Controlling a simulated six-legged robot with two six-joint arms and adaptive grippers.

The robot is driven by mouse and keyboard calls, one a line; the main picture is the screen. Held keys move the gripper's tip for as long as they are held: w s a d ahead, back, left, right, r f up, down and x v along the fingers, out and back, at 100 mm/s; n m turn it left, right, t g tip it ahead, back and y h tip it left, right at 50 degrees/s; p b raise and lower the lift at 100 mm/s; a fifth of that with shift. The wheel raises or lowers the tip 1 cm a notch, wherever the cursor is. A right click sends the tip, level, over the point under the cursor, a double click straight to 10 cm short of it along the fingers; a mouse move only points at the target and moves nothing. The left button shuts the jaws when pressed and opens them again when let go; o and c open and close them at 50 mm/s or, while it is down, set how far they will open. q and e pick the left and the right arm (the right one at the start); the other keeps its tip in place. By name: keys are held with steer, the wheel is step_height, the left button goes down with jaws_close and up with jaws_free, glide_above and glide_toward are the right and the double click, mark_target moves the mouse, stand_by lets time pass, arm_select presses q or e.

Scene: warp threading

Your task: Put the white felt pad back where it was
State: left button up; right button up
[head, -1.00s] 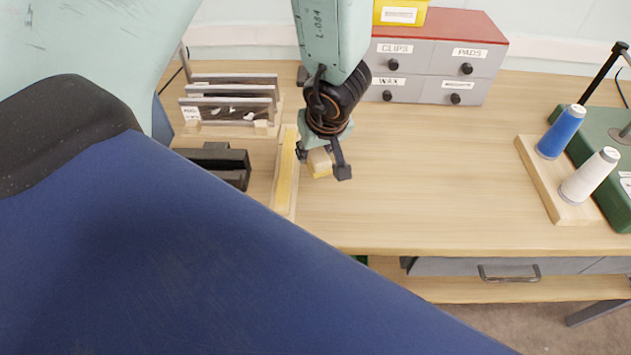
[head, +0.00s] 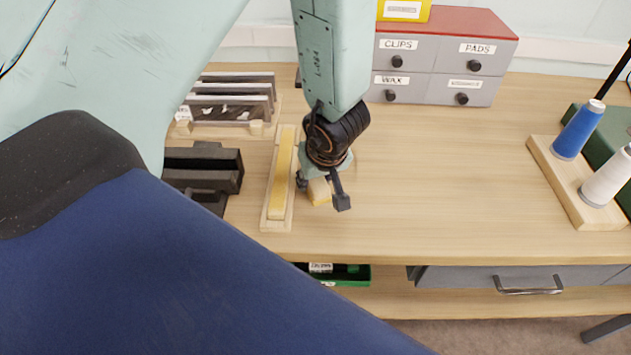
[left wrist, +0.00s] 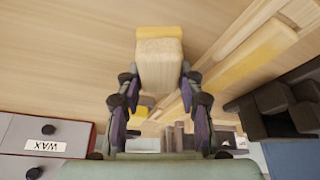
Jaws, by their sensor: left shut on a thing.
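My left gripper (head: 322,193) is shut on a small pale wooden block with a yellow layer (head: 318,190). In the left wrist view this block (left wrist: 160,62) sits between the fingers, its yellow end away from the palm. I hold it at the right of a long wooden tray (head: 276,226) with a yellow strip (head: 282,178). The block is apart from the tray; I cannot tell whether it touches the table. I make out no white felt pad in either view. My right gripper is not in view.
Grey drawers (head: 430,72) labelled CLIPS, PADS and WAX stand at the back. A slotted rack (head: 228,105) and a dark holder (head: 205,170) lie left of the tray. Blue (head: 578,130) and white (head: 607,178) thread cones stand at right. The middle of the table is clear.

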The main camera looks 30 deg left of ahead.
arm_select(q)
steer(key=shift+s+r, duration=0.15)
steer(key=shift+s, duration=0.05)
steer(key=o, duration=0.7)
steer(key=shift+f, duration=0.2)
steer(key=shift+c, duration=0.2)
steer(key=o, duration=0.5)
steer(key=shift+w, duration=0.15)
steer(key=shift+c, duration=0.2)
steer(key=shift+r, duration=0.15)
